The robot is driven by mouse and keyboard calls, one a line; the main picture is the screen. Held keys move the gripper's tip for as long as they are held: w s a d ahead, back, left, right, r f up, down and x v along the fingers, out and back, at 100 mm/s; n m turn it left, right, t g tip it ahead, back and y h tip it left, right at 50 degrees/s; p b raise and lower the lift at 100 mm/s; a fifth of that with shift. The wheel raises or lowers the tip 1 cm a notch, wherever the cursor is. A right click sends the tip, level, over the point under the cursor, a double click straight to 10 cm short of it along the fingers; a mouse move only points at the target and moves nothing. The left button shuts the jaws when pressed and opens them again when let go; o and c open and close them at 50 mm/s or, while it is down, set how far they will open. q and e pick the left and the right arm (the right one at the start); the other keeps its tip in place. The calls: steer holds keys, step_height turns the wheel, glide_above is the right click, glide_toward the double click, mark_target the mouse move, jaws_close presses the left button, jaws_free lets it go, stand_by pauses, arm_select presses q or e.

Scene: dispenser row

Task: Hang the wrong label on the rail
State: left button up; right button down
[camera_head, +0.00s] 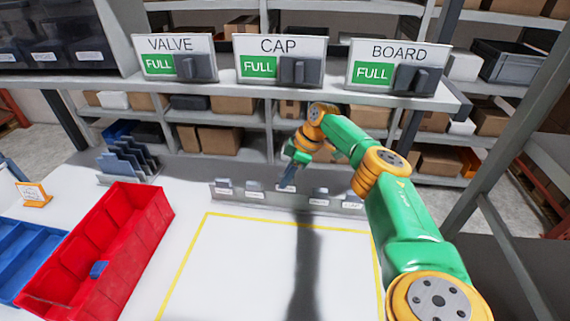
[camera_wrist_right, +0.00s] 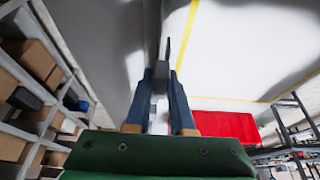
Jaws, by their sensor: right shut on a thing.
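My right gripper (camera_head: 287,180) reaches over the low grey rail (camera_head: 272,204) at the back of the white table. Its blue fingers point down at the middle of the rail. In the right wrist view the fingers (camera_wrist_right: 161,100) are shut on a thin pale piece (camera_wrist_right: 160,106), which looks like a label seen edge-on; its text cannot be read. Small white labels sit along the rail, such as a left one (camera_head: 223,187) and a right one (camera_head: 320,197). Whether the held piece touches the rail cannot be told. My left gripper is out of view.
Dispensers marked VALVE (camera_head: 175,57), CAP (camera_head: 280,60) and BOARD (camera_head: 398,66), each reading FULL, stand on the shelf above. A red bin (camera_head: 140,216), blue tray (camera_head: 22,250) and grey-blue rack (camera_head: 128,160) are at left. The yellow-outlined area (camera_head: 235,260) is clear.

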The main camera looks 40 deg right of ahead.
mark_target(287, 187)
steer(key=shift+w+d+f+b, duration=0.15)
steer(key=shift+f+b, duration=0.2)
steer(key=shift+f, duration=0.1)
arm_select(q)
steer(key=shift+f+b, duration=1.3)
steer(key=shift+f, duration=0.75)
arm_select(e)
steer(key=shift+f, duration=1.65)
steer(key=c, duration=0.7)
jaws_free()
steer(key=shift+r, duration=0.15)
